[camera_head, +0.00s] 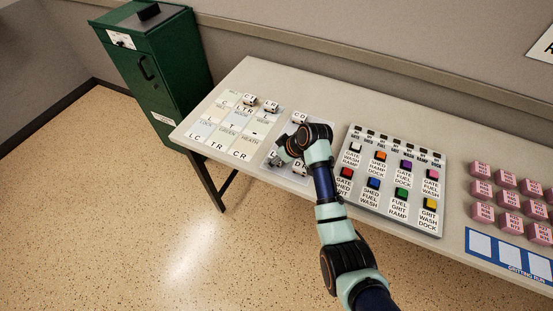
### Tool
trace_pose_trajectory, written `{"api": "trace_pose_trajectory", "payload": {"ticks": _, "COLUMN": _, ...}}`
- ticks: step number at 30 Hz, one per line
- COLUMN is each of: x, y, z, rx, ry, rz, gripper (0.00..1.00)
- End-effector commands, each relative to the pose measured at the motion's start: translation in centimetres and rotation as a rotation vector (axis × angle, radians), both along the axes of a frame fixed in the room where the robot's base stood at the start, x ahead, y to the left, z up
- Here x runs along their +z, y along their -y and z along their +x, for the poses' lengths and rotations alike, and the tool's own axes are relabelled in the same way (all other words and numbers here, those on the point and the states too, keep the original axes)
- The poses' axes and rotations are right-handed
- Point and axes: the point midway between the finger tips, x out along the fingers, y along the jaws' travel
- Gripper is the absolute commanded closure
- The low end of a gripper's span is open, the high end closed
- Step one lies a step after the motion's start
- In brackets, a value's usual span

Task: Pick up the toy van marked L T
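Several small white toy vans with short letter marks stand on the left part of the table. One van (250,99) is on the sheet of lettered cards, its mark too small to read surely. Beside it is a van that seems to read L R (271,106). A van that seems to read C D (299,117) stands behind my arm on a pale tray (287,126), and one that seems to read D R (300,168) is near the tray's front. My gripper (279,158) is low over the tray's front left; its fingers are small and partly hidden. No mark reads clearly as L T.
A grey panel of coloured buttons (365,215) lies right of my arm. Pink blocks (508,200) and a blue-edged board (510,262) are at the far right. A green cabinet (160,70) stands by the table's left end. The lettered cards (226,133) lie flat.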

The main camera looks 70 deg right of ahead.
Motion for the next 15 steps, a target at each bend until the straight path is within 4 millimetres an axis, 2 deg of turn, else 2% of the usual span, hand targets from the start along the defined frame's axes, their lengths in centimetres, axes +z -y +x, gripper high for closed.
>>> {"api": "trace_pose_trajectory", "payload": {"ticks": 1, "x": 0.01, "y": -0.01, "z": 0.00, "rx": 0.000, "ry": 0.000, "rz": 0.000, "gripper": 0.41}}
{"api": "trace_pose_trajectory", "payload": {"ticks": 9, "x": 0.00, "y": -0.01, "z": -0.01, "rx": 0.000, "ry": 0.000, "rz": 0.000, "gripper": 0.86}}
{"api": "trace_pose_trajectory", "payload": {"ticks": 11, "x": 0.00, "y": -0.01, "z": -0.02, "rx": 0.000, "ry": 0.000, "rz": 0.000, "gripper": 0.94}}
{"api": "trace_pose_trajectory", "payload": {"ticks": 15, "x": 0.01, "y": -0.01, "z": -0.02, "rx": 0.000, "ry": 0.000, "rz": 0.000, "gripper": 0.94}}
